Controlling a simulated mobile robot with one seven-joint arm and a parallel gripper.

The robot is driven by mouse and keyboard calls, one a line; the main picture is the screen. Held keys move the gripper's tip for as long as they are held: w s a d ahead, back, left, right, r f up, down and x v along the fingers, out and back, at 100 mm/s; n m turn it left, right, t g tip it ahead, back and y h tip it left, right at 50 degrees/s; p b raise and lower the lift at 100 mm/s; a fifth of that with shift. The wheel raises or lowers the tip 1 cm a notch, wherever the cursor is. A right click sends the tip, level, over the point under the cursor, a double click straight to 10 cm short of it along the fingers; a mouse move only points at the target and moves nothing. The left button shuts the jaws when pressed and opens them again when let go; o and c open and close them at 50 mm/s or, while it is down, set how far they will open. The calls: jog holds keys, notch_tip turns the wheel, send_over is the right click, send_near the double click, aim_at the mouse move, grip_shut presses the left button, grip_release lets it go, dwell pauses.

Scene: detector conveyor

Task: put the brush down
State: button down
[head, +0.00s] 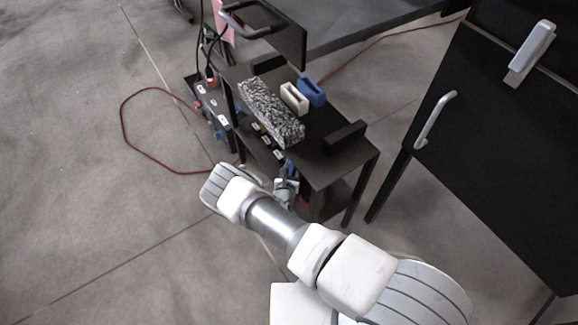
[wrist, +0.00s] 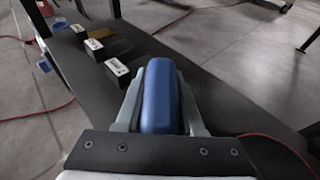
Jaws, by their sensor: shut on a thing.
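My gripper (wrist: 160,95) is shut on a blue, rounded block, which I take to be the brush (wrist: 160,90). It lies between the two grey fingers in the wrist view, and its underside is hidden. Below and around it is a dark shelf (wrist: 85,75); I cannot tell whether the brush touches it. In the head view, my gripper (head: 287,188) is low at the near side of the black cart, partly hidden by my arm.
Several labelled small blocks (wrist: 115,68) stand on the shelf, left of the brush. The cart's top (head: 330,150) bears a speckled block (head: 270,112), a white holder (head: 294,98) and a blue one (head: 312,92). A black cabinet (head: 490,140) stands right. A red cable (head: 125,125) lies on the floor.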

jog(key=shift+f, duration=0.1)
jog(key=shift+f, duration=0.15)
jog(key=c, duration=0.5)
grip_release()
jog(key=shift+r, duration=0.3)
jog(key=p+v, duration=0.5)
jog(key=v, duration=0.5)
jog(key=shift+s+r, duration=0.15)
jog(key=shift+s, duration=0.15)
jog(key=shift+s+a, duration=0.2)
jog(key=shift+s, duration=0.45)
jog(key=shift+r, duration=0.1)
